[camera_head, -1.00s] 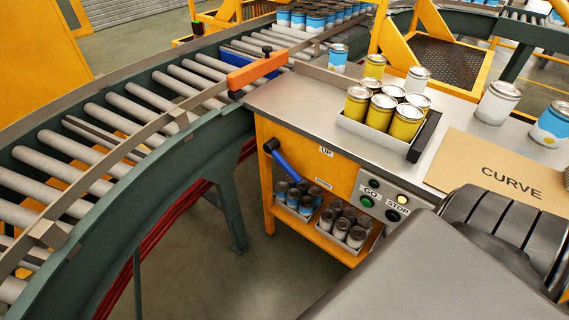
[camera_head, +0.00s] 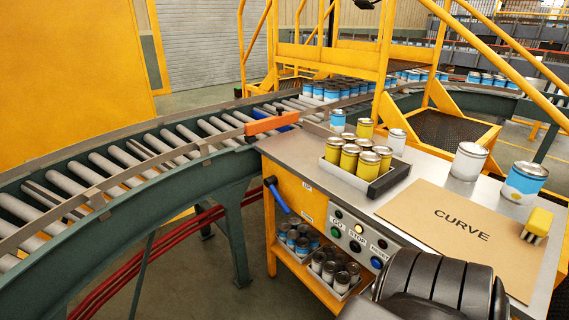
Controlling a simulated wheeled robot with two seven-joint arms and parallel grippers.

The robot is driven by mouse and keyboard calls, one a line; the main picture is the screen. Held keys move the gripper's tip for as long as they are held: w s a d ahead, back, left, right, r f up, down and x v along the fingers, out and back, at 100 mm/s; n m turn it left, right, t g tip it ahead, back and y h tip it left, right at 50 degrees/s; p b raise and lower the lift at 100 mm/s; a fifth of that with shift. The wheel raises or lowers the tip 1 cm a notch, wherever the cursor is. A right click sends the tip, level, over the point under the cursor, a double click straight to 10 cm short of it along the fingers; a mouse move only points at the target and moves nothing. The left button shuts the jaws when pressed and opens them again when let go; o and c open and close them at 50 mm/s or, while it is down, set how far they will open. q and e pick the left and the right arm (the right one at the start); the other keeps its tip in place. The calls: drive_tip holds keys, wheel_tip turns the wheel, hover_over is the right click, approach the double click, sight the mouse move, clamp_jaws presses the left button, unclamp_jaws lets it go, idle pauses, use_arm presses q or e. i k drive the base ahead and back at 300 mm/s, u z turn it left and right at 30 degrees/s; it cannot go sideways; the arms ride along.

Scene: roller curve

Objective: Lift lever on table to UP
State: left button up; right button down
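The lever has a blue handle (camera_head: 279,200) with a dark pivot at its upper left end. It sits on the orange front panel (camera_head: 297,193) of the table and slants down to the right. A small white label is above it on the panel and another is lower right; their text is too small to read now. A black segmented part of my arm (camera_head: 440,283) fills the lower right corner. Neither gripper's fingers show, and nothing of mine touches the lever.
The roller conveyor (camera_head: 120,170) curves along the left, with an orange bar (camera_head: 268,125) across it. The steel tabletop (camera_head: 300,150) holds a tray of yellow cans (camera_head: 350,158), loose cans and a CURVE board (camera_head: 430,220). Buttons (camera_head: 356,246) and shelved cans (camera_head: 334,270) are below. Floor before the lever is clear.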

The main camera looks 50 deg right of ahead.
sight(269, 183)
drive_tip(key=z, duration=0.5)
drive_tip(key=i, duration=0.5)
drive_tip(key=z, duration=0.5)
